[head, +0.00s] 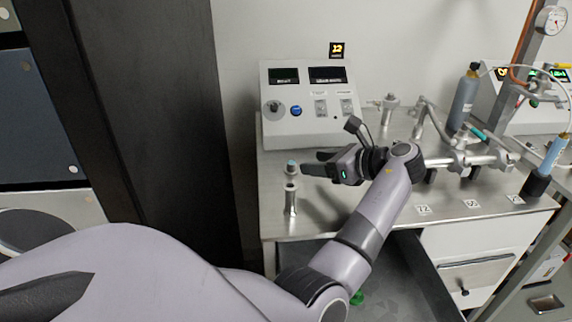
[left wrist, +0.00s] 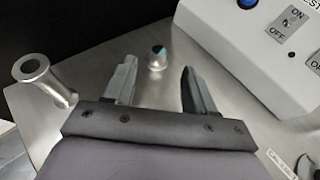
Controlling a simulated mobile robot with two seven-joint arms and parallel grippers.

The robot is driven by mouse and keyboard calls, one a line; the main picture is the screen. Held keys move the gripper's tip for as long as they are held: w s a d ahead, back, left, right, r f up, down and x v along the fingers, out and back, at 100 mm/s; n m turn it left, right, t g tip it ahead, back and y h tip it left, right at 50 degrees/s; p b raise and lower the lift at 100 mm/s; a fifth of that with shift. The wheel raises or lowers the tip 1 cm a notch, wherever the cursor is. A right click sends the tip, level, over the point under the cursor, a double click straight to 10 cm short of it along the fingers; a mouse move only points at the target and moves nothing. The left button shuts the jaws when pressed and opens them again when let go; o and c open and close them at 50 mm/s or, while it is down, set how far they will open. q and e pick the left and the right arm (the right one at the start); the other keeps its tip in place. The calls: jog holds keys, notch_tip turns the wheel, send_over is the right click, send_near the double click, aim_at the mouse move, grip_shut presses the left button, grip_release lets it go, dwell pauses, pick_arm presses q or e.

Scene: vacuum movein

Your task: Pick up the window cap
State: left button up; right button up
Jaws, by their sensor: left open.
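The window cap appears to be the small metal piece with a teal-blue top (head: 291,167) standing near the left edge of the steel bench. In the left wrist view the same piece (left wrist: 156,58) lies between the fingertips, slightly beyond them. My left gripper (head: 311,163) is open and empty, its fingers pointing left at the piece from low over the bench. In the left wrist view the two fingers (left wrist: 158,72) are spread apart, one toward each side of it. I see no contact. My right gripper is not in view.
A flanged metal tube (head: 290,199) stands in front of the cap, and left of the fingers in the wrist view (left wrist: 32,68). A white control box (head: 300,128) stands behind. Pipe fittings (head: 470,157) are at right. An open drawer (head: 425,262) is below the bench.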

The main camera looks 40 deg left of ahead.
aim_at(294, 163)
pick_arm(q)
jog(key=x, duration=0.7)
jog(key=shift+d+f, duration=0.1)
jog(key=shift+f, duration=0.05)
grip_shut()
